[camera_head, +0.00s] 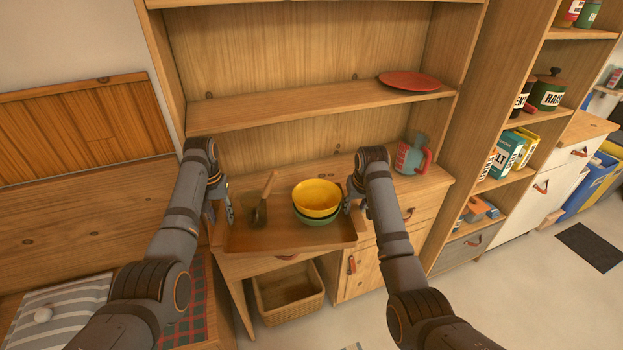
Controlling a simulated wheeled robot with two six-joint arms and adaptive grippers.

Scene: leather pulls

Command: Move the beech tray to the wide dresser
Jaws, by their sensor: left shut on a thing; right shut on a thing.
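The beech tray (282,239) is in the middle of the head view, at the front of the wide dresser (352,167). Its near edge overlaps the dresser's drawer fronts. I cannot tell whether it touches the dresser top. A yellow bowl (317,196) stacked in a green bowl (316,219) stands on the tray's right part. A wooden-handled tool (263,201) is on the left part. My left gripper (221,213) is shut on the tray's left side. My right gripper (349,202) is shut on its right side. The tray looks about level.
A red and grey jug (411,156) stands on the dresser top at right. A shelf above holds a red plate (408,81). A wooden crate (288,294) sits below the tray. Shelves with tins and boxes (508,155) stand at right. A bench with cushions (60,306) is at left.

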